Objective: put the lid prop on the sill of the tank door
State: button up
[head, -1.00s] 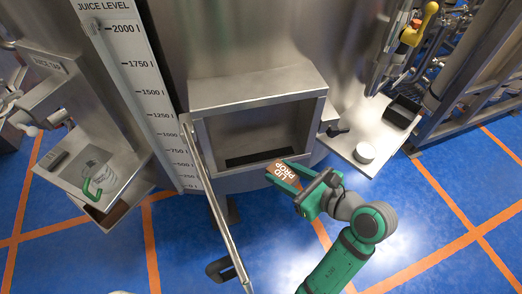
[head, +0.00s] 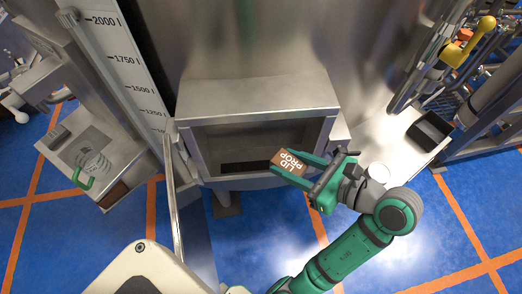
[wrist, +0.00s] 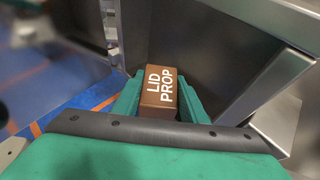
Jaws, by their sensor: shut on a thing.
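The lid prop is a brown block with white lettering (head: 287,161). My green gripper (head: 294,168) is shut on it, with one finger on each side. The wrist view shows the block (wrist: 159,92) between the two fingertips. The tank door opening (head: 258,145) is a rectangular steel frame low on the tank, with its door swung out to the left. The sill (head: 215,178) is the frame's lower edge. The block is in front of the opening's lower right part and overlaps the sill in the head view. I cannot tell whether it touches the sill.
The open door panel (head: 174,205) stands edge-on left of the opening. A left-hand stand holds a glass vessel with a green handle (head: 84,177). Blue floor lies below.

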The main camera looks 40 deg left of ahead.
jog(key=shift+s+a+f, duration=0.2)
jog(key=shift+a+f, duration=0.15)
jog(key=shift+a, duration=0.25)
jog(key=w+x, duration=0.2)
jog(key=x, duration=0.5)
send_over(258, 160)
jog(key=f, duration=0.5)
jog(key=shift+s+d+f, duration=0.1)
jog(key=shift+d+f, duration=0.15)
jog(key=shift+d, duration=0.05)
jog(key=shift+a+f, duration=0.15)
jog(key=shift+f, duration=0.05)
jog(key=f, duration=0.3)
jog(key=shift+a+f, duration=0.15)
jog(key=shift+a, duration=0.1)
jog(key=shift+d+f, duration=0.1)
jog(key=shift+d, duration=0.05)
jog(key=shift+w+f, duration=0.2)
jog(key=o, duration=1.2)
jog(key=shift+s, duration=0.15)
